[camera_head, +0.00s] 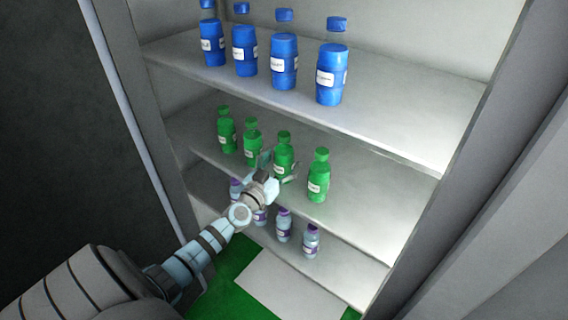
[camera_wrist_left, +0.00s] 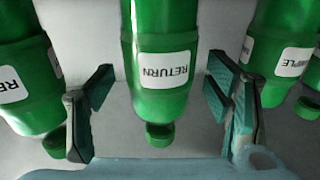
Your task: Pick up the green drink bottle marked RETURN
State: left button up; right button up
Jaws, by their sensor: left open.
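A green bottle marked RETURN (camera_wrist_left: 162,60) stands in the middle of the left wrist view, upside down in that picture. In the head view it appears to be the third green bottle from the left (camera_head: 284,153) on the middle shelf. My left gripper (camera_head: 278,171) is open in front of it. In the left wrist view the fingers of my left gripper (camera_wrist_left: 160,108) are on either side of the bottle, with gaps between. I cannot tell how far the bottle reaches between them. My right gripper is not in view.
A neighbouring green bottle (camera_wrist_left: 30,85) has a label partly reading RE; another (camera_wrist_left: 280,50) ends in MPLE. Blue bottles (camera_head: 284,62) stand on the upper shelf (camera_head: 390,120), and purple-capped bottles (camera_head: 311,241) below. The middle shelf (camera_head: 375,205) is clear at right.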

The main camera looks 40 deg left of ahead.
pick_arm(q)
jog(key=shift+w+a+f, duration=0.1)
jog(key=shift+w+a, duration=0.05)
jog(key=shift+w, duration=0.75)
jog(key=c, duration=1.6)
